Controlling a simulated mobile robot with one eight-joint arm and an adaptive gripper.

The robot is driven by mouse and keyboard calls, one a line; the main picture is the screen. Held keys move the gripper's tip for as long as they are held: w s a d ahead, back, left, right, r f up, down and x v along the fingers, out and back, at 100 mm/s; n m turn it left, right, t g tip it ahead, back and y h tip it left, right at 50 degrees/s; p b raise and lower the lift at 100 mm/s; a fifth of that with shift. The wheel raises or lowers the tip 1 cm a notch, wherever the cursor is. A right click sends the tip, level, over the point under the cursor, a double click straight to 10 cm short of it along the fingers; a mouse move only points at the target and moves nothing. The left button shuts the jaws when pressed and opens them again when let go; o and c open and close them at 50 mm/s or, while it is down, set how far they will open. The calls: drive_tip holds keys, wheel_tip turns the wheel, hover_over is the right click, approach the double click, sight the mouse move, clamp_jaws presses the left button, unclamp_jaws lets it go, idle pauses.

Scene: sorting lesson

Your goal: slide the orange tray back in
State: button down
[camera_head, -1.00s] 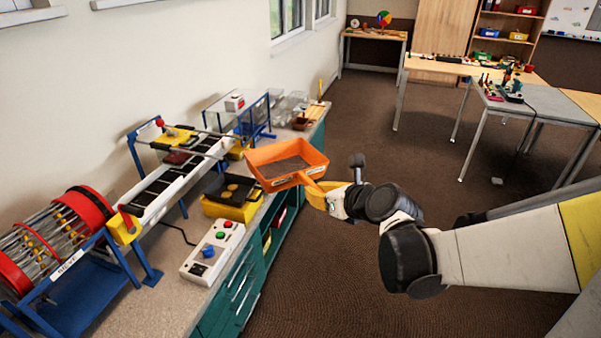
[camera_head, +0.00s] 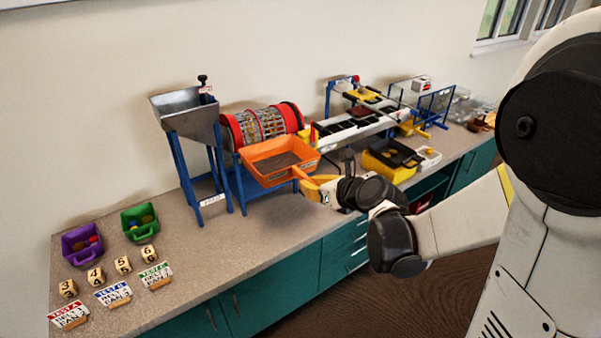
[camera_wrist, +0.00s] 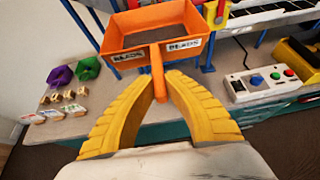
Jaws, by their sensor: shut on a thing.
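The orange tray (camera_head: 262,174) is held up in front of the blue stand below the red-ended drum (camera_head: 262,122). It is an open box with a grey floor and looks empty. In the wrist view the tray (camera_wrist: 146,24) shows two labels on its near wall, one reading "BLADS" or similar. My gripper (camera_wrist: 159,88) has its yellow fingers shut on the tray's orange handle. In the head view my gripper (camera_head: 309,188) is at the tray's right front. The tray hides part of the stand, and I cannot tell whether it touches it.
A metal hopper (camera_head: 186,112) on blue legs stands left of the tray. A black-and-yellow box (camera_head: 388,170) and a control box (camera_wrist: 262,84) are to the right. Purple (camera_head: 83,243) and green (camera_head: 139,221) bins and number blocks sit left. Counter below the tray is bare.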

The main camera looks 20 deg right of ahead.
drive_tip(key=shift+w+d+f+b, duration=0.5)
drive_tip(key=shift+w+f+b, duration=1.2)
drive_tip(key=shift+f, duration=3.45)
drive_tip(key=shift+w+d+f+b, duration=0.5)
drive_tip(key=shift+w+f+b, duration=1.2)
drive_tip(key=shift+f, duration=3.4)
drive_tip(key=w+a, duration=0.3)
drive_tip(key=w, duration=0.6)
drive_tip(key=w+a, duration=0.3)
drive_tip(key=w, duration=0.7)
drive_tip(key=shift+a+n, duration=0.3)
drive_tip(key=shift+a, duration=0.05)
drive_tip(key=shift+f, duration=0.1)
drive_tip(key=shift+f, duration=0.35)
drive_tip(key=c, duration=1.5)
unclamp_jaws()
drive_tip(key=shift+o, duration=0.2)
